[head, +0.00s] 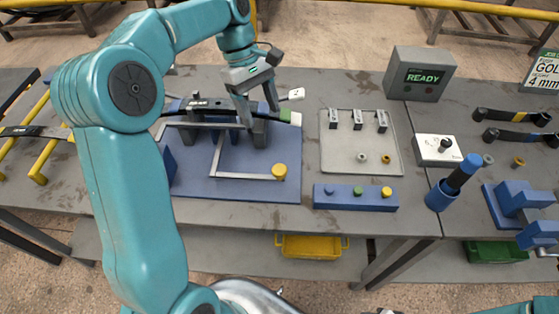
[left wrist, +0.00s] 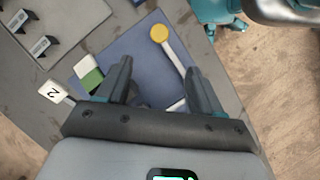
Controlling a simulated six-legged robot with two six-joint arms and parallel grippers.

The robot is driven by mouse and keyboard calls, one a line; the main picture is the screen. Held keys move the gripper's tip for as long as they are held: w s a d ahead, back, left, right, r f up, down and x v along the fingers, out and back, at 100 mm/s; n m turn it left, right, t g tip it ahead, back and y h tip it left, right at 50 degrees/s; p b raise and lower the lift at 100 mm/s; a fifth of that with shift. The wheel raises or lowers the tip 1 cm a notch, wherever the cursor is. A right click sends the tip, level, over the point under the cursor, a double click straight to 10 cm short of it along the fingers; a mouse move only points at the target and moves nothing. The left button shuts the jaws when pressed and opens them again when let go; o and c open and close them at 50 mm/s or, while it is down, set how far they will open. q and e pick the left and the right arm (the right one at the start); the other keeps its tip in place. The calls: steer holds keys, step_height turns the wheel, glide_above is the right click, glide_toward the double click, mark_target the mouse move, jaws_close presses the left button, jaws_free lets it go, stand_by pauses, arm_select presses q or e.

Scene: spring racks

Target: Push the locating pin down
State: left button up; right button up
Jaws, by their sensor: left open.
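The blue fixture plate (head: 240,188) lies on the left bench and also shows in the wrist view (left wrist: 135,55). A grey bent lever with a yellow knob (head: 279,171) lies along it; the knob shows in the wrist view (left wrist: 159,33). A dark leaf-spring pack (head: 205,106) lies across the plate's back, with a green and white block (head: 291,118) at its right end. My left gripper (head: 257,112) is open above the plate's back right, fingers pointing down, with nothing between them. I cannot tell which part is the locating pin. My right gripper is out of view.
A grey tray (head: 342,145) with clips and rings, a blue block with coloured buttons (head: 335,197) and a box reading READY (head: 418,75) stand to the right. A white tag marked 2 (head: 291,95) is close beside the left gripper.

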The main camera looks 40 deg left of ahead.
mark_target(275, 166)
arm_select(q)
steer(key=x, duration=1.5)
steer(key=shift+w+a, duration=0.1)
steer(key=shift+d+f, duration=0.3)
steer(key=shift+f, duration=0.3)
steer(key=shift+a, duration=0.1)
jaws_close()
steer(key=f+b, duration=0.2)
steer(key=f, duration=0.1)
steer(key=shift+s+f, duration=0.2)
steer(key=shift+f, duration=0.1)
steer(key=shift+w+f, duration=0.1)
steer(key=shift+f, duration=0.25)
steer(key=shift+r, duration=0.1)
